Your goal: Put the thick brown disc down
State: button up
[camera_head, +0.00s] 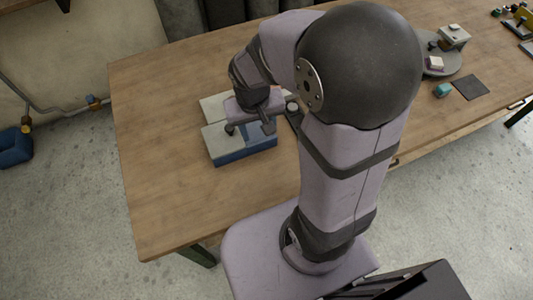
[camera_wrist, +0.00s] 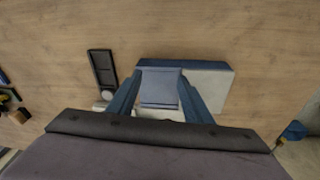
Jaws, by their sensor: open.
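I cannot make out a thick brown disc in either view. My gripper (camera_head: 250,125) is over a blue and pale grey block (camera_head: 262,142) on the wooden table, and my arm hides part of it. In the wrist view, the gripper (camera_wrist: 160,105) has its jaws apart, one at each side of a blue-grey piece (camera_wrist: 160,88). The wrist view does not show whether the jaws touch that piece. The pale top of the block (camera_wrist: 208,88) shows beyond the right jaw.
A small dark tray (camera_wrist: 102,66) lies left of the block in the wrist view, with a pale round thing (camera_wrist: 107,95) by its end. A grey round stand (camera_head: 440,62), a teal piece (camera_head: 442,90) and a dark mat (camera_head: 471,87) are at the right. The table's left part is clear.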

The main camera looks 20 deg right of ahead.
jog(key=s+a+n+g+y, duration=0.1)
jog(key=s, duration=0.7)
jog(key=shift+s+n, duration=0.15)
jog(key=shift+n, duration=0.15)
jog(key=shift+o, duration=0.5)
jog(key=shift+s+a, duration=0.1)
jog(key=shift+s, duration=0.35)
jog(key=shift+w, duration=0.1)
